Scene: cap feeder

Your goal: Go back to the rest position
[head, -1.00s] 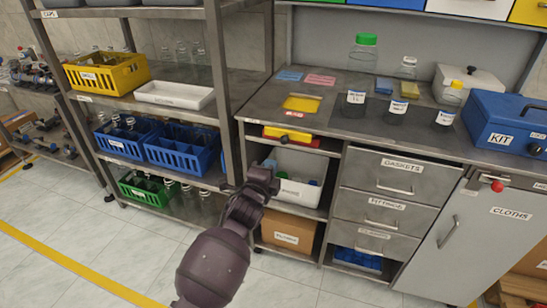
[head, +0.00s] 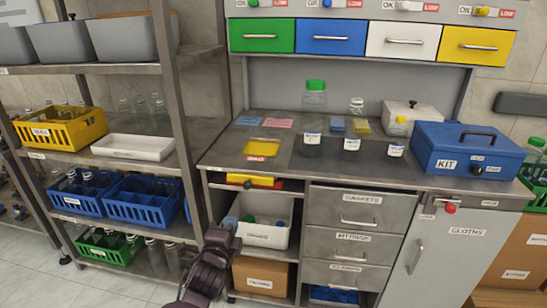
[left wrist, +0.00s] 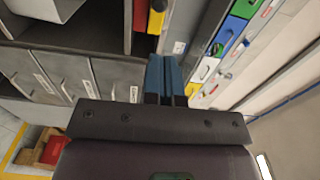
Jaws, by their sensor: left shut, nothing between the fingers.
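My left gripper (head: 218,238) is low in the head view, in front of the gap between the shelf rack and the workbench, just left of the white bin (head: 265,232). In the left wrist view its two blue fingers (left wrist: 166,72) are together, shut with nothing between them. The left arm comes up from the bottom edge of the head view. My right gripper is in neither view now.
The workbench (head: 240,165) holds several bottles, a blue kit box (head: 440,165) and coloured cards. The rack at left carries a yellow crate (head: 60,130), a white tray (head: 133,148) and blue crates (head: 145,200). Coloured drawers (head: 345,38) are above. Floor shows at lower left.

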